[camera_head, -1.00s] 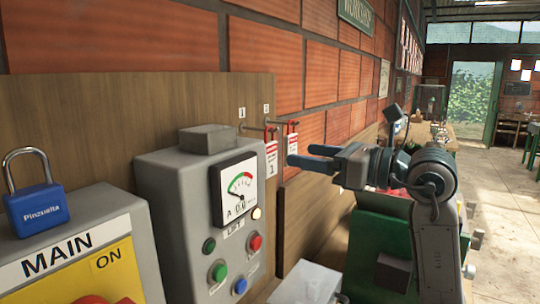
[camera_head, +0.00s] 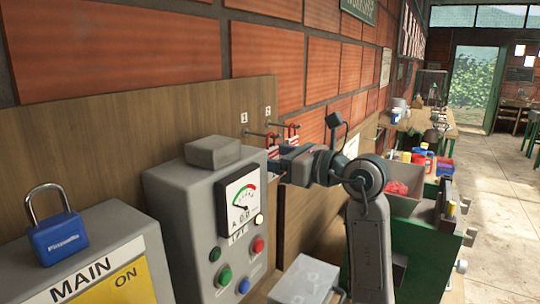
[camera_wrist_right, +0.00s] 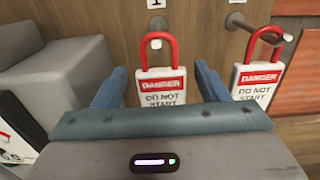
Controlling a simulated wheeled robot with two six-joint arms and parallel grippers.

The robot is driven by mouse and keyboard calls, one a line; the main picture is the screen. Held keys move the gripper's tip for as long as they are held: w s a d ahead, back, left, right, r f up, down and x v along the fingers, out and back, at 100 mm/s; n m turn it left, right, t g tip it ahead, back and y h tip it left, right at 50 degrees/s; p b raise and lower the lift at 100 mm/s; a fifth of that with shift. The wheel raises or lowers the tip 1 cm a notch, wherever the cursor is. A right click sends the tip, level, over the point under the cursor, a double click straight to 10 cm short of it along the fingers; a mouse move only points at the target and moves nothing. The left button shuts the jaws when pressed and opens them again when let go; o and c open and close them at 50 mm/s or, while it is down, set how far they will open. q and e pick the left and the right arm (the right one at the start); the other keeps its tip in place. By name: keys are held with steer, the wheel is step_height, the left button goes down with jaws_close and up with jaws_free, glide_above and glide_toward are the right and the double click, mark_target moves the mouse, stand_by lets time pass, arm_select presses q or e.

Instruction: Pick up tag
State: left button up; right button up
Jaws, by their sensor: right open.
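Two white danger tags with red loops hang on pegs on the wooden board. The left tag (camera_wrist_right: 161,88), below label 1, is between the open fingers of my right gripper (camera_wrist_right: 159,66) in the right wrist view, with a gap on each side. The right tag (camera_wrist_right: 257,78) hangs outside the fingers, to their right. In the head view, my right gripper (camera_head: 274,160) is at the tags, just behind the control box, and its fingertips are partly hidden. The lower part of the left tag is hidden by the gripper body in the wrist view. My left gripper is not in view.
The grey control box (camera_head: 190,198) with a meter and buttons stands left of my right gripper. A blue padlock (camera_head: 58,238) rests on the MAIN box (camera_head: 100,250). A brick wall (camera_head: 265,55) is behind the board. A bench with containers is at right.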

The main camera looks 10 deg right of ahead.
steer(key=shift+d, duration=0.15)
steer(key=shift+c, duration=0.9)
steer(key=c, duration=0.9)
steer(key=shift+s+d+r+b, duration=0.1)
steer(key=shift+r+b, duration=0.55)
steer(key=shift+b, duration=0.15)
steer(key=b+v, duration=0.8)
steer(key=v, duration=0.9)
steer(key=shift+s+d+r, duration=0.2)
steer(key=shift+s, duration=0.1)
